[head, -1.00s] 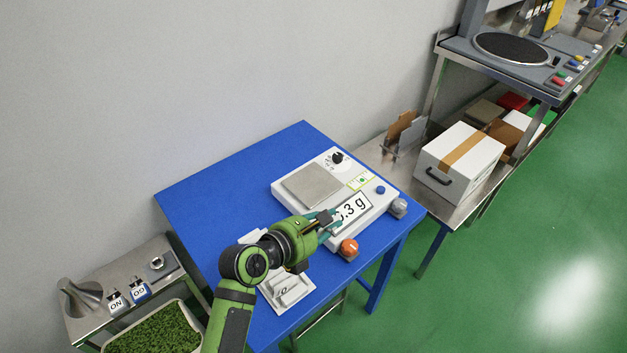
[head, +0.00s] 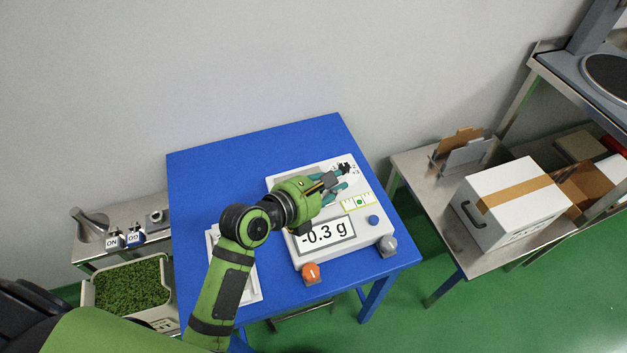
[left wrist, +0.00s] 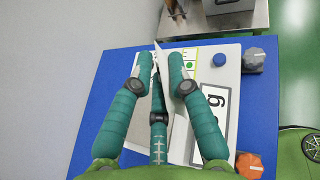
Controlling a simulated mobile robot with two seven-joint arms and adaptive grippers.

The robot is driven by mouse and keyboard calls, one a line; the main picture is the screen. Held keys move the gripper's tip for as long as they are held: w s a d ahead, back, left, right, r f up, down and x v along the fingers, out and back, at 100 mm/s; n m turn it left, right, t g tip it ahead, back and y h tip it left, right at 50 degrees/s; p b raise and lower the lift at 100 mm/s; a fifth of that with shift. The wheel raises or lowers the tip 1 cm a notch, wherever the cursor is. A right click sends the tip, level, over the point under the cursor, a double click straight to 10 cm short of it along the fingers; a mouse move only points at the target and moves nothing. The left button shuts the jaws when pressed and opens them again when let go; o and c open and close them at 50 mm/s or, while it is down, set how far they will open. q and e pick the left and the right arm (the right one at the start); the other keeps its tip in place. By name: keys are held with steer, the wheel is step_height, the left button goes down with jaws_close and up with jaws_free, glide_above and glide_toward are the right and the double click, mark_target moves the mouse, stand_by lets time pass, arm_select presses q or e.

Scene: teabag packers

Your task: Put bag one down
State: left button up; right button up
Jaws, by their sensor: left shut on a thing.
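My left gripper (head: 342,182) is over the white scale (head: 291,240) on the blue table, its teal fingers reaching across the weighing plate. In the left wrist view the left gripper (left wrist: 160,62) is shut on a thin, pale bag (left wrist: 162,72), seen nearly edge-on between the fingers. The bag cannot be made out in the head view, and the gripper hides most of the plate. I cannot tell whether the bag touches the plate. The scale's display (head: 325,235) reads -0.3 g. My right gripper is not in view.
A white tray (head: 250,291) is partly behind my arm. The blue table (head: 230,165) is clear behind. A white box (head: 515,205) stands on the steel bench to the right.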

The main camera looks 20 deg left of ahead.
arm_select(q)
steer(key=w+a+f, duration=0.2)
steer(key=a, duration=0.1)
steer(key=w+a+f, duration=0.2)
steer(key=a, duration=0.1)
steer(key=w+a+f+b, duration=0.1)
steer(key=w+a+f, duration=0.1)
steer(key=w, duration=0.1)
steer(key=shift+a+f, duration=0.3)
steer(key=shift+a, duration=0.1)
steer(key=shift+w+a+f, duration=0.1)
steer(key=shift+w+a, duration=0.05)
steer(key=shift+w, duration=0.05)
steer(key=shift+f+b, duration=0.45)
steer(key=shift+f, duration=1.55)
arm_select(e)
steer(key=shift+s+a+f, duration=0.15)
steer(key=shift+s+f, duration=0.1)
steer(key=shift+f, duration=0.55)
arm_select(q)
steer(key=shift+f, duration=0.2)
steer(key=o, duration=0.6)
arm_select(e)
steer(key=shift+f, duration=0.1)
arm_select(q)
steer(key=shift+o, duration=0.2)
steer(key=shift+r, duration=0.15)
